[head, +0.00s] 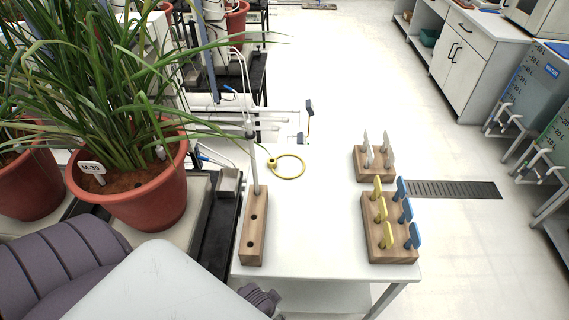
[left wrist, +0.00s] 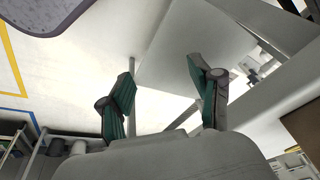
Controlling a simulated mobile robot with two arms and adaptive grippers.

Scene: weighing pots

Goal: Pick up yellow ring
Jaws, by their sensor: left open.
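The yellow ring (head: 290,179) lies on the white table (head: 312,226) in the head view, toward the table's far left part. A small yellow hub sits at the ring's left side, close to an upright thin rod. My left gripper (left wrist: 160,68) shows in the left wrist view with its two green-padded fingers spread wide and nothing between them. A pale flat panel is beyond the fingers, and the ring is not seen in that view. In the head view the left gripper's fingers cannot be made out. My right gripper is in neither view.
A wooden block with holes (head: 252,237) holds the rod left of the ring. A block with yellow and blue tags (head: 376,247) and one with white tags (head: 361,172) stand right. A potted plant (head: 137,201) is at left. The table between the blocks is clear.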

